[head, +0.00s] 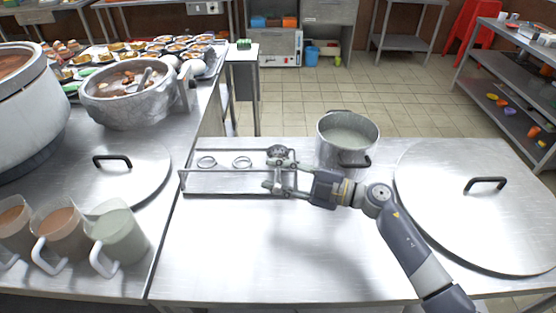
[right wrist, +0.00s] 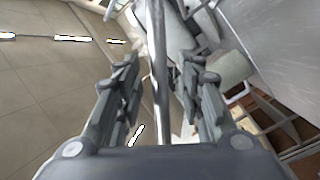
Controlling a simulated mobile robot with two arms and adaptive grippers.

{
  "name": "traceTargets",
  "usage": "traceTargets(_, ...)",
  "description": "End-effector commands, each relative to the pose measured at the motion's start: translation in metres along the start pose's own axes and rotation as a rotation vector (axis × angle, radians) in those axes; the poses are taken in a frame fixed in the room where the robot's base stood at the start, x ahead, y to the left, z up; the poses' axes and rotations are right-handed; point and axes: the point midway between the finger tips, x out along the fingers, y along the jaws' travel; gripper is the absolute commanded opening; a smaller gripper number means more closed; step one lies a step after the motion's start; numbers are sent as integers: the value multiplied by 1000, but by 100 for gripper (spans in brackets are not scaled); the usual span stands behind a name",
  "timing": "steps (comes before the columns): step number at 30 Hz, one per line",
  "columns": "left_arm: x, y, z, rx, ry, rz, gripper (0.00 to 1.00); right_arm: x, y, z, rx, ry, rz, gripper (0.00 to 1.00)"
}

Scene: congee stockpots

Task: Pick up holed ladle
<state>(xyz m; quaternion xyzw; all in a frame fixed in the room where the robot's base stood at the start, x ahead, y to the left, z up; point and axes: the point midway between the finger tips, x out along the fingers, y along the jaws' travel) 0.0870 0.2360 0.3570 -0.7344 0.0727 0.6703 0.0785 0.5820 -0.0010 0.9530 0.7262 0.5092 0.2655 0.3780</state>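A metal rack (head: 183,182) stands on the steel counter. A dark round head, which looks like the holed ladle (head: 281,151), is at the rack's right end. My right gripper (head: 274,173) is at that end, just in front of the dark head, its fingers pointing left. In the right wrist view the right gripper (right wrist: 160,72) is open, with a finger on each side of a thin metal rod (right wrist: 160,60). The rod looks like a handle and appears apart from both fingers. Whether it belongs to the holed ladle is unclear. My left gripper is not in view.
A steel pot (head: 347,140) stands close behind my right gripper. A large lid (head: 450,215) lies at the right and another lid (head: 120,180) at the left. Several jugs (head: 120,240) stand front left. The counter's front middle is clear.

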Motion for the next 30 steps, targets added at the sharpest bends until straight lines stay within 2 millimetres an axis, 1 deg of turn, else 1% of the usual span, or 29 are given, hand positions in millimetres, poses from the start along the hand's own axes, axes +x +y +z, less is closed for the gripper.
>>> traceTargets(1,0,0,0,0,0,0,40,0,0,0,0,0,0,20)
traceTargets(2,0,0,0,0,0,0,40,0,0,0,0,0,0,14)
traceTargets(3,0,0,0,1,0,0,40,0,0,0,0,0,0,5)
traceTargets(4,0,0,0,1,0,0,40,0,0,0,0,0,0,0)
traceTargets(16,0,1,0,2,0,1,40,0,1,0,-1,1,1,0)
traceTargets(20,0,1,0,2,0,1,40,0,4,-2,-3,0,1,0)
traceTargets(23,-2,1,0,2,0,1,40,-1,11,-6,-5,-1,1,0)
traceTargets(26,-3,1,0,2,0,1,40,-1,22,-15,-6,1,0,0)
traceTargets(29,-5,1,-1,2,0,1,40,-1,40,-27,-10,1,1,0)
traceTargets(30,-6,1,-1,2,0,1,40,-1,49,-34,-11,2,0,0)
